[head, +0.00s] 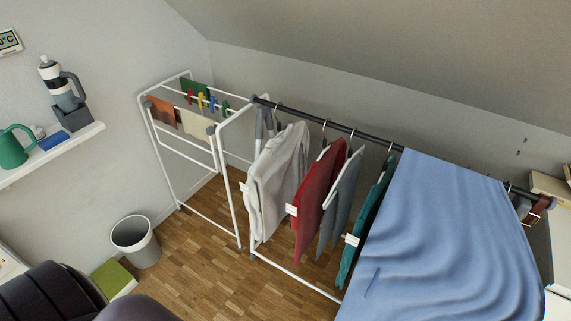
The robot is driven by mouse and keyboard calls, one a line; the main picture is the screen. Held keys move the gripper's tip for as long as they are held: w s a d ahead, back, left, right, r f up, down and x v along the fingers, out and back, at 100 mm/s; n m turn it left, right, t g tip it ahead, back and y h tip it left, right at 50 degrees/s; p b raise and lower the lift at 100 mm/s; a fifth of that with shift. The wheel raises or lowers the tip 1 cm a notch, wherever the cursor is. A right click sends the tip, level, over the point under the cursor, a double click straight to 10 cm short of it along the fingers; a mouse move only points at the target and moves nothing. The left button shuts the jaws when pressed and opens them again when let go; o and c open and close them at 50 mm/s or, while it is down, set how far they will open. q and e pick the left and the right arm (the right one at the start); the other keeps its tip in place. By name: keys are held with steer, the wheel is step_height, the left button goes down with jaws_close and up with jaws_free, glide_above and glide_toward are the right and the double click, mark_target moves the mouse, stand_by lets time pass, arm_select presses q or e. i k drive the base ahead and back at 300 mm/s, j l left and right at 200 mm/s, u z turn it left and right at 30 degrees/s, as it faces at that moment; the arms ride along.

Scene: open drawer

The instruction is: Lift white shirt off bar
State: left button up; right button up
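The white shirt (277,178) hangs from a hanger on the dark bar (330,127), at the left end of the row of clothes in the head view. It hangs down in loose folds, with a small white tag at its left edge. The hanger hook meets the bar near the bar's left end. A red shirt (318,200) hangs just to its right. Neither of my grippers is in view, and nothing of mine touches the white shirt.
Right of the red shirt hang a grey garment (343,195), a teal one (370,215) and a big blue sheet (450,235). A white drying rack (183,203) stands left. A bin (135,240) is on the wooden floor. A wall shelf (60,155) holds a green jug (13,150).

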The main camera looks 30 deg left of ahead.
mark_target(274, 180)
steer(key=i+j, duration=0.15)
steer(key=j, duration=0.2)
steer(key=i+j, duration=0.2)
steer(key=j, duration=0.2)
steer(key=i+j, duration=0.15)
steer(key=j, duration=0.2)
steer(key=i+j, duration=0.15)
steer(key=j, duration=0.25)
steer(key=i+j, duration=0.15)
steer(key=j, duration=0.2)
steer(key=i+j, duration=0.2)
steer(key=j, duration=0.2)
steer(key=k+u, duration=0.05)
